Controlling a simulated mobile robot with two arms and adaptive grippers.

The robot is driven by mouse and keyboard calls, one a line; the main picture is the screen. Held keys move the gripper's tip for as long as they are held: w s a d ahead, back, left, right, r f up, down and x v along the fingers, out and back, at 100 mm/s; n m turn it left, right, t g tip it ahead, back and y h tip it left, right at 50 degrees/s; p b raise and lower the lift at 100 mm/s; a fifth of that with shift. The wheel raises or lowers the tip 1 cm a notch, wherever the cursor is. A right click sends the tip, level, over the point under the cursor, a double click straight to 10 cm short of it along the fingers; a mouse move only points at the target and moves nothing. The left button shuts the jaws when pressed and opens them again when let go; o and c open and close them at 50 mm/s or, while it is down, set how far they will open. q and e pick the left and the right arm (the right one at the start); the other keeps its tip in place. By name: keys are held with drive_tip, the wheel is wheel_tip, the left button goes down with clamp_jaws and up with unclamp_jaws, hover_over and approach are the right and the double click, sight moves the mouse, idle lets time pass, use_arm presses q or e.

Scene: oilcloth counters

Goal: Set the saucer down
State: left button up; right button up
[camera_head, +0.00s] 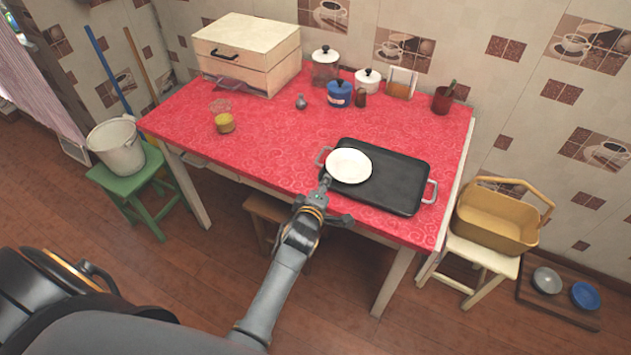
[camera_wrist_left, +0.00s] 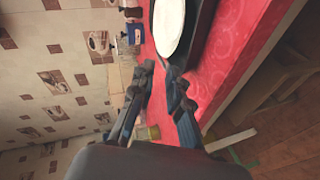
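A white saucer (camera_head: 349,166) lies on the left end of a black tray (camera_head: 395,190) with metal handles, on the red table. In the left wrist view the saucer (camera_wrist_left: 168,27) is just beyond my fingertips, over the edge of the dark tray (camera_wrist_left: 202,32). My left gripper (camera_head: 325,184) is at the saucer's near left edge. In the wrist view its two fingers (camera_wrist_left: 161,68) stand apart, with red cloth showing between them; I see no saucer rim clasped there. My right gripper is in neither view.
The red table (camera_head: 270,140) has clear cloth left of the tray. A wooden bread box (camera_head: 247,55), jars (camera_head: 325,66), a blue pot (camera_head: 339,93) and a red cup (camera_head: 442,99) stand toward the back. A yellow basket (camera_head: 497,220) is on a stool at right.

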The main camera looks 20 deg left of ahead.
use_arm(q)
drive_tip(key=shift+s, duration=0.1)
drive_tip(key=shift+w, duration=0.2)
drive_tip(key=s+d+r+m+t+h, duration=0.1)
drive_tip(key=s+d+r+m+h, duration=0.15)
drive_tip(key=r+m, duration=0.45)
drive_tip(key=s+d+f+m+g, duration=0.1)
drive_tip(key=s+f+m+g, duration=0.3)
drive_tip(key=f, duration=0.6)
drive_tip(key=s+f+m, duration=0.1)
drive_tip(key=s+f, duration=0.5)
drive_tip(key=f, duration=0.4)
drive_tip(key=s+d+f+m+g, duration=0.1)
drive_tip(key=s+f+m+g, duration=0.15)
drive_tip(key=s+f, duration=0.6)
drive_tip(key=s+a+f+m+g, duration=0.1)
drive_tip(key=s+a+f+g, duration=0.1)
drive_tip(key=s+f, duration=0.4)
drive_tip(key=s+a+f+m+g, duration=0.2)
drive_tip(key=s+f, duration=0.5)
drive_tip(key=s, duration=0.7)
drive_tip(key=s+a+f+m+g, duration=0.1)
drive_tip(key=s+a+f+g, duration=0.1)
drive_tip(key=s+f, duration=0.4)
drive_tip(key=s+g, duration=0.1)
drive_tip(key=s, duration=0.3)
drive_tip(key=shift+f+g, duration=0.35)
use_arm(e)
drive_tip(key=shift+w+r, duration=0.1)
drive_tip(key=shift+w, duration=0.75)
